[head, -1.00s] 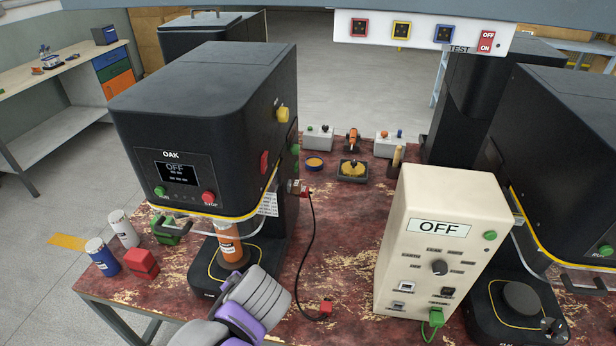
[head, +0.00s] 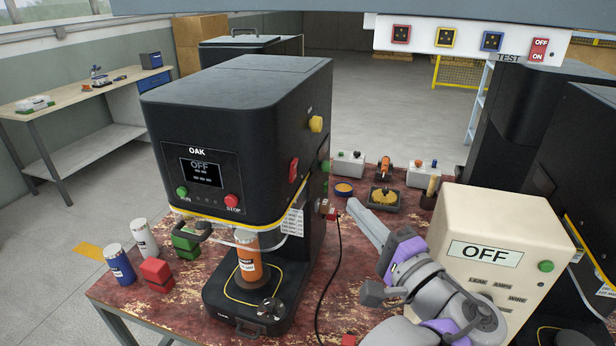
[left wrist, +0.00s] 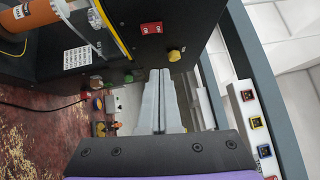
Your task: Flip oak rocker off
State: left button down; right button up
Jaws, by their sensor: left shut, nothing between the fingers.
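My right gripper is not in view.
A cream box (head: 500,225) reading OFF stands right of my left arm. A red plug with a black cable (head: 328,210) sticks out of the machine's side. An orange can (head: 248,258) stands under the machine's head. A white strip with a TEST switch (head: 540,50) hangs above.

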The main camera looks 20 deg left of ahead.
aim_at(294, 171)
pick_arm(q)
jog(key=s+a+x, duration=0.2)
jog(key=x, duration=1.1)
jog(key=shift+p, duration=0.4)
jog(key=shift+r, duration=0.1)
